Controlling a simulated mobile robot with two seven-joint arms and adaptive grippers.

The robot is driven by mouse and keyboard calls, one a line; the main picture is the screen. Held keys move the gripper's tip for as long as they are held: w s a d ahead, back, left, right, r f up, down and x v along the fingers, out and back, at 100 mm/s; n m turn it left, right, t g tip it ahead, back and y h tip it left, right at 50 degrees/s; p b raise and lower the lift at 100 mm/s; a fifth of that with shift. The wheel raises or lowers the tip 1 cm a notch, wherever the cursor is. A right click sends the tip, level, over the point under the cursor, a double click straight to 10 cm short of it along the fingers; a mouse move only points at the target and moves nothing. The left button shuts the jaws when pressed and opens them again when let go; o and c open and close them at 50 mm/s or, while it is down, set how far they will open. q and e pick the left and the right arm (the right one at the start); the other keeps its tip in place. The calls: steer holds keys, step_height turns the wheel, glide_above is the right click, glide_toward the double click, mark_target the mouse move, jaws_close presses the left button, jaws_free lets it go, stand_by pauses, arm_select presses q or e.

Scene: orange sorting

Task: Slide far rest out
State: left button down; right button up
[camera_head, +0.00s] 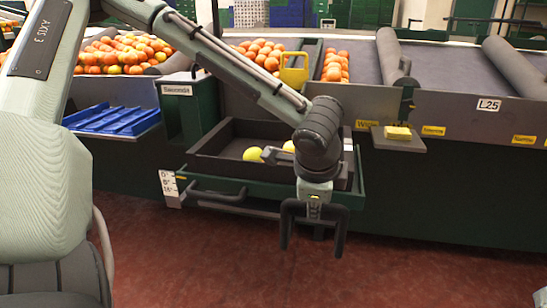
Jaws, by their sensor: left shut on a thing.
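A dark green pull-out rest (262,196) sits low under the counter. It carries a dark brown crate (215,138) with yellow fruit (252,154) inside. The rest stands out from the counter front, and a white scale plate (169,187) is at its left corner. A dark bar handle (218,195) shows along its front left. My left gripper (312,250) points down at the front right of the rest, its black fingers spread wide. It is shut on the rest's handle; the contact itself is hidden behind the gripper. My right gripper is not in view.
A small shelf with a yellow block (398,132) juts out to the right. Blue trays (112,119) stand at the left. Oranges (122,52) lie on the sorting counter behind. The red floor (420,260) in front of the rest is clear.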

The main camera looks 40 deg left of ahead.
arm_select(q)
steer(key=shift+s+d+b, duration=0.15)
steer(key=shift+s+d, duration=0.35)
steer(key=shift+s, duration=0.3)
steer(key=shift+s+d+b, duration=0.1)
steer(key=shift+s+d, duration=0.4)
steer(key=shift+s, duration=0.25)
steer(key=shift+s+d+b, duration=0.15)
steer(key=shift+s+d, duration=0.35)
steer(key=shift+s, duration=0.3)
steer(key=c, duration=1.1)
jaws_free()
